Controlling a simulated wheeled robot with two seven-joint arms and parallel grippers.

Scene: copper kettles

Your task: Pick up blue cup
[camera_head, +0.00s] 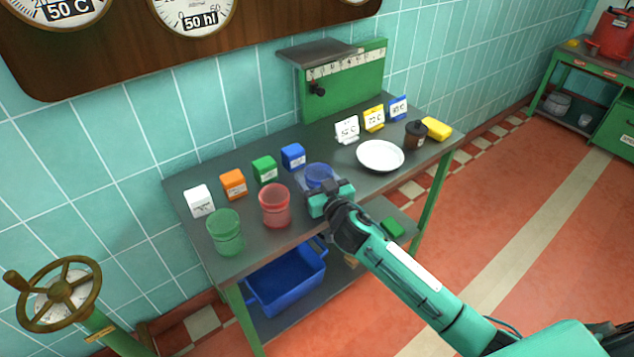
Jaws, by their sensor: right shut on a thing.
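The blue cup (319,174) is translucent and stands at the table's middle, right of the red cup. My right gripper (322,190) reaches in from the lower right and is shut on the blue cup. The gripper hides the cup's lower front, so I cannot tell whether its base touches the table. My left gripper is not in view.
A red cup (274,206) and a green cup (226,232) stand to the left. Small white, orange, green and blue boxes (293,157) line up behind. A white plate (380,156) lies to the right, near a dark jar (415,135). A blue bin (286,283) sits below.

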